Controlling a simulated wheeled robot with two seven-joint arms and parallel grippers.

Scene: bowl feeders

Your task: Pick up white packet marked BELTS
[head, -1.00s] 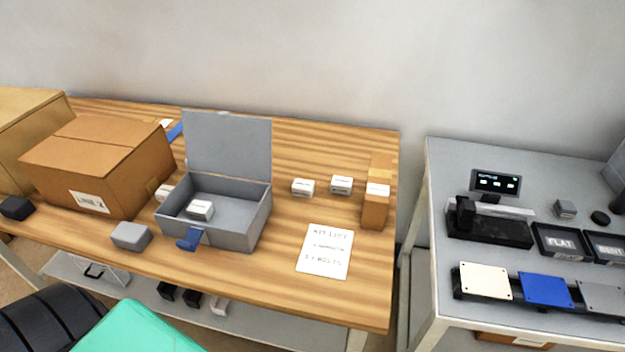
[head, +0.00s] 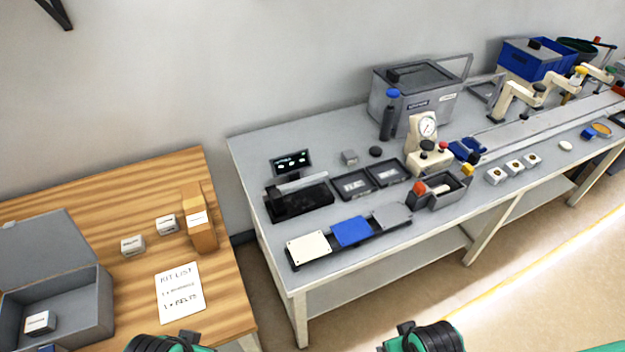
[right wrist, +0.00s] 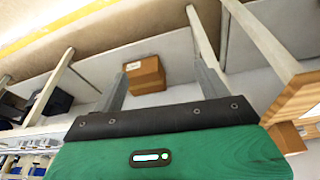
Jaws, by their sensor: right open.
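Two small white packets stand on the wooden table in the head view, a nearer one (head: 133,246) and one farther right (head: 167,224). A third white packet (head: 39,322) lies inside the open grey box (head: 85,310) at the lower left. Their print is too small to read, so I cannot tell which is marked BELTS. My right gripper (right wrist: 160,75) shows in the right wrist view with its two fingers apart and nothing between them, away from the packets. My left gripper is not in view.
A kit list sheet (head: 180,292) and a tall cardboard box (head: 199,220) are on the wooden table. A gap separates it from the grey bench (head: 330,270) with trays and devices. A cardboard box (right wrist: 146,76) lies beyond my right gripper's fingers.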

